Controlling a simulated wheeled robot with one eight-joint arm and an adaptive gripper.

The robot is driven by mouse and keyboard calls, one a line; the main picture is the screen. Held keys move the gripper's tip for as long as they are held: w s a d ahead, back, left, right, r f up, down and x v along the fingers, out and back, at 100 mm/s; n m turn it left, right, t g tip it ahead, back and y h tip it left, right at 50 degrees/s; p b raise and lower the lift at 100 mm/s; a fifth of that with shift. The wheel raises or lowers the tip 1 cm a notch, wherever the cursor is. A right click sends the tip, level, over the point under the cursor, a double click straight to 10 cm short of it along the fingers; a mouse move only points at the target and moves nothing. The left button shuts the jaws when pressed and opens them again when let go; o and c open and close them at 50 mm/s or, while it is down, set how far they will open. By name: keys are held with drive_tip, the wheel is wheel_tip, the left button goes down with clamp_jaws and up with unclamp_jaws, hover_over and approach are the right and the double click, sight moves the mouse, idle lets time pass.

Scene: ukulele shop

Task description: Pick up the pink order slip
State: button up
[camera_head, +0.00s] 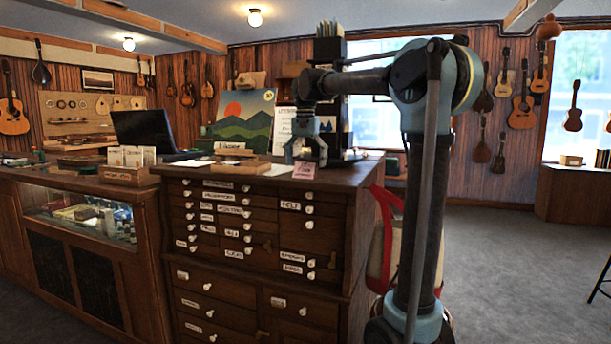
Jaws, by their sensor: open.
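The pink order slip (304,171) lies at the front edge of the wooden drawer cabinet's top (340,176), near its right end. My gripper (306,163) is open, with its fingers pointing down just above and behind the slip. The fingers look apart from the slip, but the exact gap is hard to tell from this view. The slip's front part is plain to see, with faint marks on it.
A wooden tray (241,166) and white papers lie left of the slip. A landscape painting (243,121), a white sign (284,130) and a dark card rack (331,45) stand behind. A laptop (147,132) and a card box (130,175) are further left.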

drive_tip(key=shift+f, duration=0.8)
drive_tip(key=c, duration=1.2)
drive_tip(key=shift+o, duration=0.2)
drive_tip(key=shift+r, duration=0.15)
